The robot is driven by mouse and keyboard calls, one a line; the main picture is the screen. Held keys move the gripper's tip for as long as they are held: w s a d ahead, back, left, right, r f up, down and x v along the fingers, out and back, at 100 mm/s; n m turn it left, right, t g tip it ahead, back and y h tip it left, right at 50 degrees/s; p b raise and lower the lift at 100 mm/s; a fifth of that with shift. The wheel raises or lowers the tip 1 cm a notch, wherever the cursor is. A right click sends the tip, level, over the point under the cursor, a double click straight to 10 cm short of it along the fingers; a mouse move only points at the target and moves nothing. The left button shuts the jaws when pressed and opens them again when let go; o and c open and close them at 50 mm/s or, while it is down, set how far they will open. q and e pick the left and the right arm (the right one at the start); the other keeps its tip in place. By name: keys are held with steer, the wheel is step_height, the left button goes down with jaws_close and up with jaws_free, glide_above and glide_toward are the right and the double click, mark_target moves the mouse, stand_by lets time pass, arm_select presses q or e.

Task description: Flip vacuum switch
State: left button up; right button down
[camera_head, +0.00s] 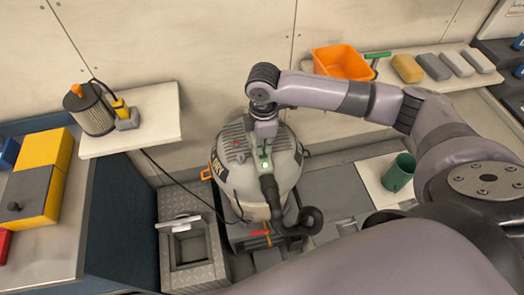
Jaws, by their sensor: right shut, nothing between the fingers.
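The vacuum (229,175) is a grey canister with a rounded lid, standing on the floor in the middle of the head view. Small red details (238,144) show on the left part of its lid; I cannot tell which one is the switch. My right arm reaches in from the right and bends down over the vacuum. My right gripper (271,200) points down in front of the vacuum's right half, shut and empty. It hides part of the canister and lid. Whether it touches the vacuum cannot be told. My left gripper is out of view.
A black hose (311,218) curls at the vacuum's lower right. A shelf (160,130) at left holds a filter cartridge (91,112). The right shelf holds an orange bin (342,62) and several blocks. A green cup (399,172) stands at right, and an open floor box (190,251) left.

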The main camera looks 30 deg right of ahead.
mark_target(263, 156)
steer(key=shift+f+b, duration=0.35)
steer(key=shift+f, duration=1.15)
stand_by(1.2)
step_height(263, 156, up, 7)
steer(key=p, duration=0.8)
steer(key=shift+p, duration=0.4)
